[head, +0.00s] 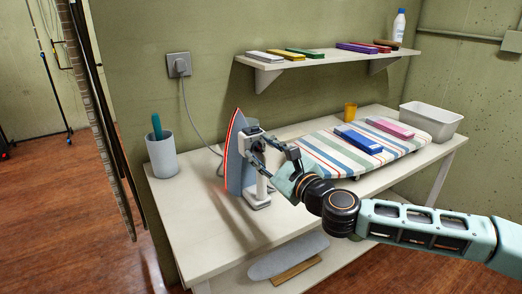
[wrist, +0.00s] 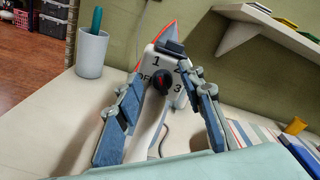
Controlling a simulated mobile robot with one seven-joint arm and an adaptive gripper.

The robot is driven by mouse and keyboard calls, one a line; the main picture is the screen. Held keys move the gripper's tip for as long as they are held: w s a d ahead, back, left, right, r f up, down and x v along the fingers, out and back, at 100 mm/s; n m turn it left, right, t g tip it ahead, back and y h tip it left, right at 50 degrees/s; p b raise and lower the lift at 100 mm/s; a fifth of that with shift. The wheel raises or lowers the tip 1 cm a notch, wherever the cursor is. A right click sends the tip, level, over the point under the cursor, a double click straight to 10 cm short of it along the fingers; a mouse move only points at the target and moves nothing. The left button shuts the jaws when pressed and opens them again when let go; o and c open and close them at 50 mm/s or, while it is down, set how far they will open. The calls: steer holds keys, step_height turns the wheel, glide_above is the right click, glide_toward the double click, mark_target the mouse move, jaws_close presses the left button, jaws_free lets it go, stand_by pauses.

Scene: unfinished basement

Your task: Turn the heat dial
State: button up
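The iron (head: 238,155) stands upright on its heel on the white table, its red-edged soleplate turned left in the head view. In the wrist view its white rear face carries the black heat dial (wrist: 162,82), ringed by the labels OFF, 1, 2 and 3. The dial has a small red mark near its middle; I cannot tell exactly which label it points at. My gripper (head: 265,152) is just right of the iron. In the wrist view my gripper (wrist: 164,92) is open, one finger either side of the dial; contact is unclear.
A grey cup (head: 162,157) with a teal item stands left of the iron. A cord runs to the wall outlet (head: 178,65). A striped ironing board (head: 325,150) with folded cloths lies right, beside a white bin (head: 431,121). A shelf (head: 325,66) hangs above.

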steer(key=shift+w+a, duration=0.2)
steer(key=shift+w, duration=0.1)
steer(key=shift+c, duration=0.3)
jaws_close()
steer(key=shift+s+n, duration=0.1)
steer(key=shift+n, duration=0.7)
steer(key=shift+o, duration=0.3)
jaws_free()
steer(key=v, duration=0.7)
steer(key=shift+s, duration=0.2)
